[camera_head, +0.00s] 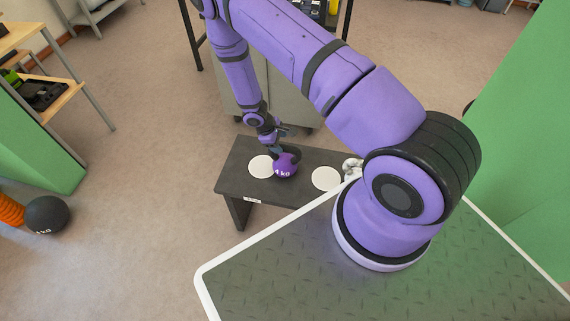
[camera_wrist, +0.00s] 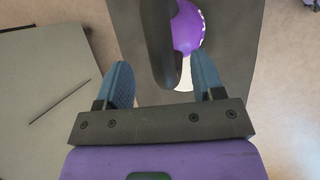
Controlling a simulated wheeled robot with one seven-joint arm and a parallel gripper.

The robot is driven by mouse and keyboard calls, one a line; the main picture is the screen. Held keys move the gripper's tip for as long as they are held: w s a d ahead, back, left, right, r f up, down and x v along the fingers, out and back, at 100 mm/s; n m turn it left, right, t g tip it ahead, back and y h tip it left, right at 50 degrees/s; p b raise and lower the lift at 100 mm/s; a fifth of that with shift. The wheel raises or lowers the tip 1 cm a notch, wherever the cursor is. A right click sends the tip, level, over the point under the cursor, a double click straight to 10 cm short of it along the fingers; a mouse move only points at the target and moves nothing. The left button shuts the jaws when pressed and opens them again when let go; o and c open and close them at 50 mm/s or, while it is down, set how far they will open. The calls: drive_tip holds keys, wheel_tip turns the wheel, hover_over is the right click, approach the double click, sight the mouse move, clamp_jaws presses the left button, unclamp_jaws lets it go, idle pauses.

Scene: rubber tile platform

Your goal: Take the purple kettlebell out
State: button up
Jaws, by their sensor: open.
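The purple kettlebell (camera_head: 286,166), marked in kg, stands on a low dark bench (camera_head: 236,168) in the head view, between two white discs. In the wrist view the purple kettlebell (camera_wrist: 189,28) is at the top, with its dark handle reaching down toward the space between my fingers. My gripper (camera_head: 278,143) is just above the kettlebell in the head view. In the wrist view my gripper (camera_wrist: 163,82) is open, with one blue finger on each side of the handle's lower end. I cannot tell whether a finger touches the handle.
A white disc (camera_head: 261,166) lies left of the kettlebell and another white disc (camera_head: 326,179) lies right. A pale object (camera_head: 352,167) sits at the bench's right end. A grey cabinet (camera_head: 250,92) stands behind. A black ball-shaped weight (camera_head: 46,215) lies on the floor at left.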

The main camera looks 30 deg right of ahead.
sight(283, 146)
drive_tip(key=shift+x, duration=2.65)
drive_tip(key=shift+w, duration=0.1)
clamp_jaws()
